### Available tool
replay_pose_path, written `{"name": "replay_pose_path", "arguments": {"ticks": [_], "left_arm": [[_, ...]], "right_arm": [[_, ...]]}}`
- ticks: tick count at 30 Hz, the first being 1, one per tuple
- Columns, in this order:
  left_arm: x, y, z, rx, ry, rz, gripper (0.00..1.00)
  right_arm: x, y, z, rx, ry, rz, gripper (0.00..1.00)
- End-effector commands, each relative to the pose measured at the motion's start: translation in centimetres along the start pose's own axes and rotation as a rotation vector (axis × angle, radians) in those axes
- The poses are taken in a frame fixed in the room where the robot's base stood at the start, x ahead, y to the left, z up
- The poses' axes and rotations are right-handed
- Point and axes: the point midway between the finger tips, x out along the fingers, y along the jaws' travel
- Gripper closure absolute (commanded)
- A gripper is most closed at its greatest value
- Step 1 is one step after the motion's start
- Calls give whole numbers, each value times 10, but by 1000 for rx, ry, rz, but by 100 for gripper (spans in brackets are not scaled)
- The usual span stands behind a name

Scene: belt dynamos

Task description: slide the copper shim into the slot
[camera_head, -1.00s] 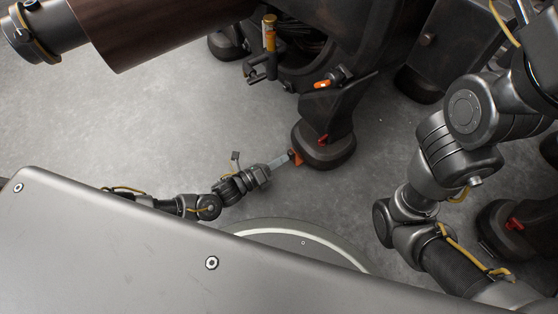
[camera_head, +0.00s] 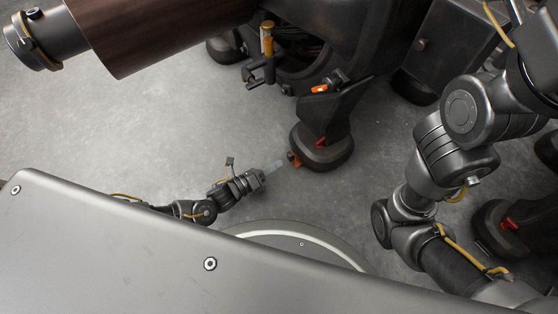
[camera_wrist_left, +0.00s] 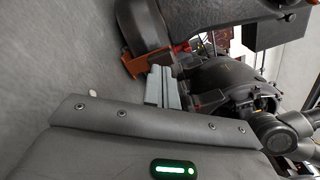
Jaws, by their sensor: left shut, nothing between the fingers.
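The copper shim (camera_head: 294,159) shows as a small orange-brown piece at the left edge of a dark rounded machine foot (camera_head: 326,154). In the left wrist view the shim (camera_wrist_left: 146,61) sticks out from under the foot's edge (camera_wrist_left: 140,25). How deep it sits in the slot is hidden by the foot. My left gripper (camera_head: 279,163) is shut and empty, low over the floor. Its pale fingers (camera_wrist_left: 163,86) point at the shim, with a small gap between them in the head view. My right gripper is out of view.
The dark machine (camera_head: 330,60) stands over the foot, with an orange-tipped lever (camera_head: 320,88) above it. A brown cylinder (camera_head: 150,30) hangs at upper left. Another foot with a red part (camera_head: 508,224) is at right. The grey floor (camera_head: 130,130) to the left is clear.

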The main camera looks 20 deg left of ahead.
Motion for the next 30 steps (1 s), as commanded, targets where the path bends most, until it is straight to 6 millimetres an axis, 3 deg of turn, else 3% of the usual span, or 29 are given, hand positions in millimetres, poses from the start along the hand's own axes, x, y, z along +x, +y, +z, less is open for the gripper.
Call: {"name": "replay_pose_path", "arguments": {"ticks": [8,21,30], "left_arm": [[-7,-1,0,0,0,1,100],[-86,-3,2,0,1,4,100],[-113,-1,0,0,1,1,100]], "right_arm": [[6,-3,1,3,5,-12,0],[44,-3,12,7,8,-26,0],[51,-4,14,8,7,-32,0]]}}
